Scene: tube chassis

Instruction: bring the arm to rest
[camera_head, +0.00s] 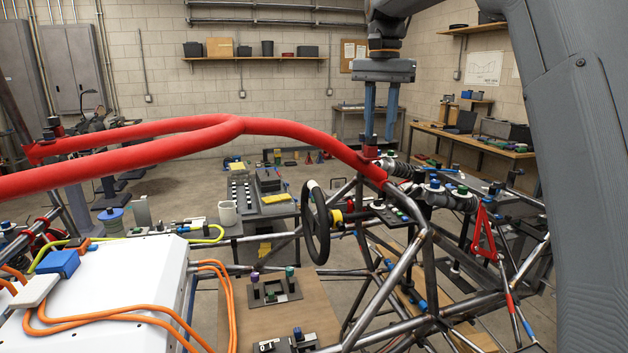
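My gripper (379,135) hangs down from my arm at the upper right of the centre. Its two blue fingers are apart, with a clear gap between them, and nothing shows held in it. In the picture the fingertips lie just above a dark fitting (369,150) with a red base at the end of the red tube (300,130). I cannot tell whether the left finger touches this fitting. A large grey link of my arm fills the right side and hides what is behind it.
The tube chassis (390,285) fills the lower right, with a steering wheel (315,222). A white box (110,290) with orange cables stands at lower left. A wall shelf (255,59) and a side workbench (470,142) lie farther back.

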